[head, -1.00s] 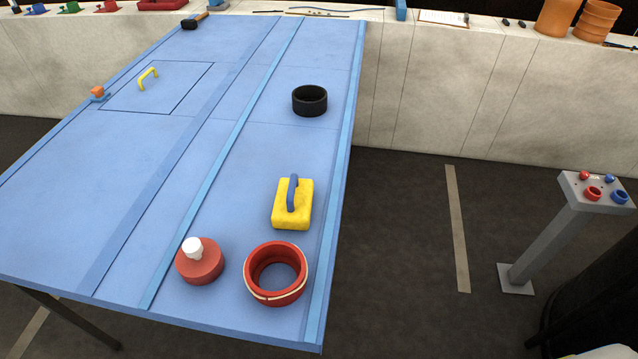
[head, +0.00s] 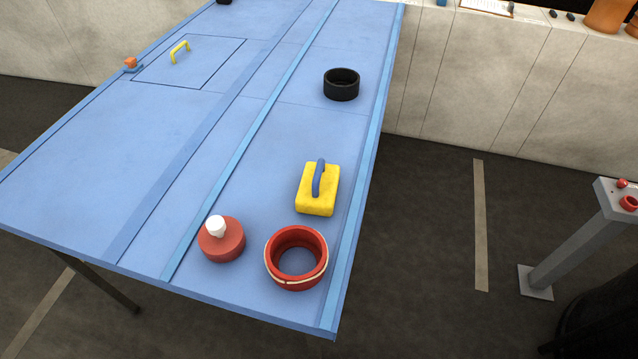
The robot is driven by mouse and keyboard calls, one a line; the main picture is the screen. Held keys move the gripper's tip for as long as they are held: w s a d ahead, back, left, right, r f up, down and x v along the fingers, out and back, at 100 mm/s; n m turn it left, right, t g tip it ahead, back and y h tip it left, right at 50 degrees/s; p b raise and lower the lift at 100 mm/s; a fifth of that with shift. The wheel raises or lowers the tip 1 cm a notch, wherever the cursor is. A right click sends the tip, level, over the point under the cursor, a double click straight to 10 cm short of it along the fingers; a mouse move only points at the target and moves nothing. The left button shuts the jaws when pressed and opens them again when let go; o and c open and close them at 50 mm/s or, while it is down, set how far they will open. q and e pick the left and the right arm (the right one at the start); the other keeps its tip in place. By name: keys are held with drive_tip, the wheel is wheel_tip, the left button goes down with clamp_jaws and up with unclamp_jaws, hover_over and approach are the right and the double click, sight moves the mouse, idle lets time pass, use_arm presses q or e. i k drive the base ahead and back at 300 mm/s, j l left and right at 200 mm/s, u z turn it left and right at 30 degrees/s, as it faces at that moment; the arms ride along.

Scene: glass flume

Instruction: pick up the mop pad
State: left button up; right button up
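The mop pad looks to be the yellow block with a blue handle (head: 309,201) on the blue table, near its right side. It lies flat with the handle on top. It sits just behind the red ring-shaped bucket (head: 272,262), with a small gap between them. Neither of my grippers shows in the head view.
A red round container with a white knob (head: 226,244) stands left of the bucket. A black ring (head: 341,86) sits farther back. A yellow handle (head: 180,50) and an orange knob (head: 131,63) are at the far left. A grey pedestal (head: 570,250) stands right, across open floor.

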sight(316, 194)
drive_tip(key=l+u, duration=0.25)
drive_tip(key=l, duration=0.4)
drive_tip(key=l+u, duration=0.25)
drive_tip(key=l, duration=0.45)
drive_tip(key=k+l+u, duration=0.25)
drive_tip(key=l, duration=0.35)
drive_tip(key=i+l, duration=0.05)
drive_tip(key=i, duration=0.05)
